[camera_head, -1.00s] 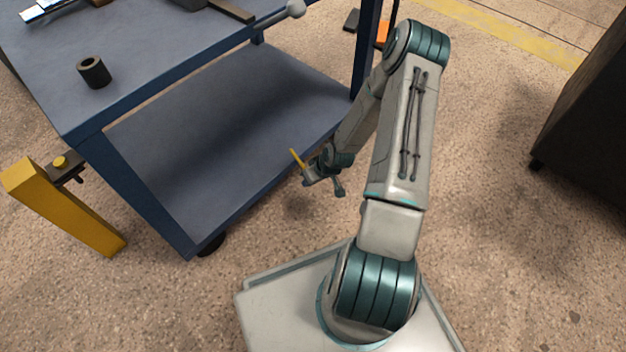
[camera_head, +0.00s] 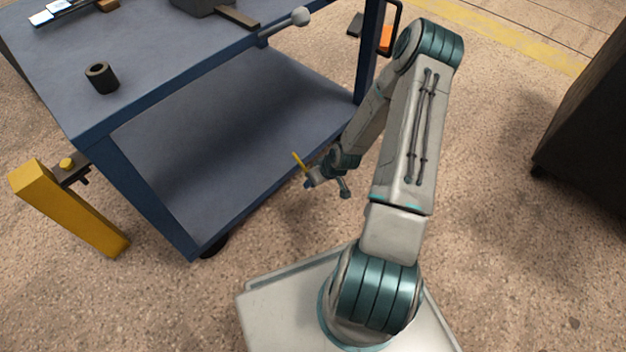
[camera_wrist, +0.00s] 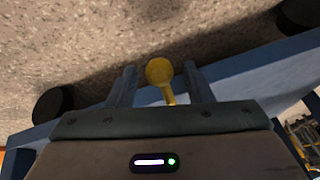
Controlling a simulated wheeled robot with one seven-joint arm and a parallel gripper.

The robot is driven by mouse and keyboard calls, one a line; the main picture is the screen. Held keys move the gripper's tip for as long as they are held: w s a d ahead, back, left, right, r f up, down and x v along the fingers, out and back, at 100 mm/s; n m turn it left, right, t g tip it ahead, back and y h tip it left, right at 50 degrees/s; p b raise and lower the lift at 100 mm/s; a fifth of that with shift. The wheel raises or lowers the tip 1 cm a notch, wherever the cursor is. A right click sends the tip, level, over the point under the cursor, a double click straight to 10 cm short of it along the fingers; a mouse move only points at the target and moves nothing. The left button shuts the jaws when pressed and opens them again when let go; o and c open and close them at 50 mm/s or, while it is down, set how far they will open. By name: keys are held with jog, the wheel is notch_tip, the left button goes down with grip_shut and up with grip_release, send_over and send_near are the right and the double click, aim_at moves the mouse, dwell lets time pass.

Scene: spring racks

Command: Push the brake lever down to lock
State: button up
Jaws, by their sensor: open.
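The yellow brake lever (camera_head: 299,161) sticks up at the lower shelf's front edge, beside my gripper (camera_head: 322,182) in the head view. In the wrist view the lever's round yellow end (camera_wrist: 159,71) shows between the two fingers of my gripper (camera_wrist: 160,88), which are apart. I cannot tell whether either finger touches it. The lever's lower part is hidden behind the gripper body in the wrist view. The blue cart (camera_head: 185,225) carries the lever on its lower frame.
A yellow post (camera_head: 70,212) with a knob stands against the cart's left corner. A dark cabinet (camera_head: 590,110) stands at the right. Floor between is clear.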

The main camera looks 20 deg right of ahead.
jog(key=p+v, duration=0.4)
jog(key=v, duration=0.7)
jog(key=shift+r+p, duration=0.2)
jog(key=shift+p, duration=0.1)
jog(key=shift+s+a, duration=0.1)
